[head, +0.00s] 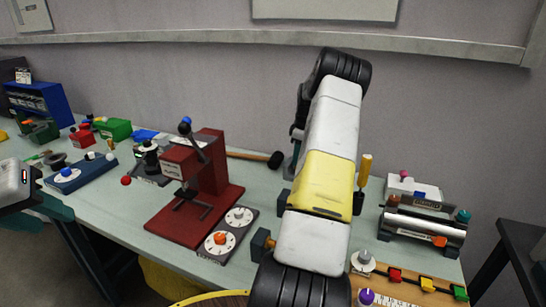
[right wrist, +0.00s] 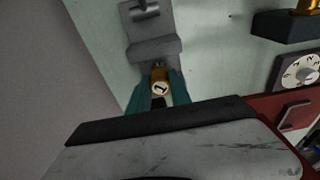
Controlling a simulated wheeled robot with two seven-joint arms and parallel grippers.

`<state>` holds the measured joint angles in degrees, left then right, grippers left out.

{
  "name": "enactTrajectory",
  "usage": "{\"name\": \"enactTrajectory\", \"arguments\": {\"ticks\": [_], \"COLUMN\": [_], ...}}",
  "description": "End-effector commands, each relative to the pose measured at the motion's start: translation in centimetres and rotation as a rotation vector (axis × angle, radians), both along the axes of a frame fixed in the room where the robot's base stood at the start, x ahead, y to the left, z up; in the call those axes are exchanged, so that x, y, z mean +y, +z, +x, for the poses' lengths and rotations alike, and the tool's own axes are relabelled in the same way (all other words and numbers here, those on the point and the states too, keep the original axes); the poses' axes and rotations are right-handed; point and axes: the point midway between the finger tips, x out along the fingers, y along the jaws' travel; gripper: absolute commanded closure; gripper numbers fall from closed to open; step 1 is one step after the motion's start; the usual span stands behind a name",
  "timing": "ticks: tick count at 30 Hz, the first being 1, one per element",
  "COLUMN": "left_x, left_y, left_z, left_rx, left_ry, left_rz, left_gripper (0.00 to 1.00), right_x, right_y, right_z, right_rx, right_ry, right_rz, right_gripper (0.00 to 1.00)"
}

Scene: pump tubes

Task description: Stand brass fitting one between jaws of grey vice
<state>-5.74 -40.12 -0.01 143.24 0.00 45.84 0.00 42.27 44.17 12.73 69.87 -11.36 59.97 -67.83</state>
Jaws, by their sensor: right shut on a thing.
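In the right wrist view my right gripper (right wrist: 160,97) has its teal fingers shut on brass fitting one (right wrist: 161,88), a small brass piece with a round face marked 1. The grey vice (right wrist: 150,30) is just beyond the fingertips, and the fitting is close to its grey crossbar. I cannot tell whether the fitting touches the vice or is between its jaws; the near part is hidden by my gripper. In the head view my right arm hides the right gripper, the fitting and most of the vice. My left gripper (head: 50,207) is partly in view at the left edge.
A red press (head: 205,175) stands left of my right arm, with a two-dial box (head: 228,235) beside it. A dark block (head: 260,244) with a brass piece is close to the arm. A yellow-handled tool (head: 364,170) and a grey roller device (head: 425,225) stand to the right.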

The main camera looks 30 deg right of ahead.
Motion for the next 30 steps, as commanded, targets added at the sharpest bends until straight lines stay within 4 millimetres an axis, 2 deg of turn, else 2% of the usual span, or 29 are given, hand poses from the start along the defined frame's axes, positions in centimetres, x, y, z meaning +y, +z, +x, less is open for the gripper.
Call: {"name": "enactTrajectory", "arguments": {"ticks": [3,14,15,18,30], "left_x": [0.0,0.0,0.0,0.0,0.0], "left_y": [0.0,0.0,0.0,0.0,0.0], "left_z": [0.0,0.0,0.0,0.0,0.0], "left_rx": [0.0,0.0,0.0,0.0,0.0], "left_ry": [0.0,0.0,0.0,0.0,0.0], "left_rz": [0.0,0.0,0.0,0.0,0.0], "left_gripper": [0.64,0.64,0.64,0.64,0.64], "right_x": [0.0,0.0,0.0,0.0,-0.1], "right_y": [-1.8,-2.2,-2.3,-2.2,-1.7], "right_z": [0.0,0.0,0.0,0.0,0.0], "right_rx": [0.001,-0.001,-0.001,-0.001,-0.001], "right_ry": [0.0,0.0,0.0,0.0,-0.001], "right_rz": [0.001,-0.001,-0.001,-0.001,-0.001], "right_gripper": [1.0,1.0,0.73,0.54,0.54]}}
